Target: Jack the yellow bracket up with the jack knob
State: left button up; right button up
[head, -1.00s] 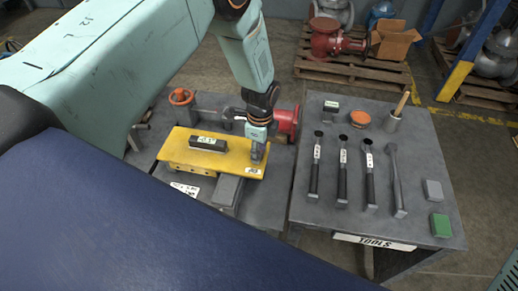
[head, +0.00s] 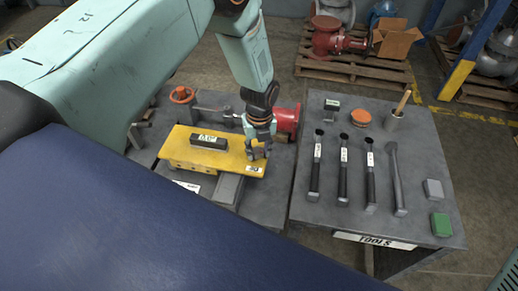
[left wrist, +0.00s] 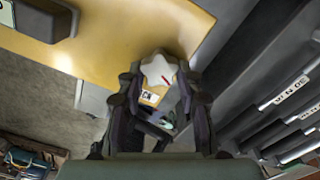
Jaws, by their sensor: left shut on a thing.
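The yellow bracket (head: 183,153) lies as a flat plate on the left grey table, with a dark block with a pale green label (head: 208,143) on top. My left gripper (head: 258,152) points down at the bracket's right end. In the left wrist view, a pale star-shaped knob (left wrist: 158,71), which looks like the jack knob, sits between the fingers of my left gripper (left wrist: 160,100), and they are shut on it. The bracket (left wrist: 110,35) spreads behind the knob there. In the head view the fingers hide the knob. My right gripper is in neither view.
A grey block (head: 228,190) stands at the bracket's front edge. A red flange (head: 288,117) and an orange handwheel (head: 181,94) are behind the bracket. The tool table (head: 330,215) on the right holds several dark-handled tools.

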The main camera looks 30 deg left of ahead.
aim_at(259, 153)
pick_arm(q)
jog(key=shift+s+f+m, duration=0.2)
jog(key=shift+s+m, duration=0.1)
jog(key=shift+m, duration=0.8)
jog(key=o, duration=1.1)
jog(key=shift+w+a, duration=0.1)
jog(key=shift+w, duration=0.15)
jog(key=shift+o, duration=0.2)
jog(key=shift+r, duration=0.1)
jog(key=shift+r, duration=0.15)
notch_tip(259, 153, up, 12)
jog(key=shift+s, duration=0.1)
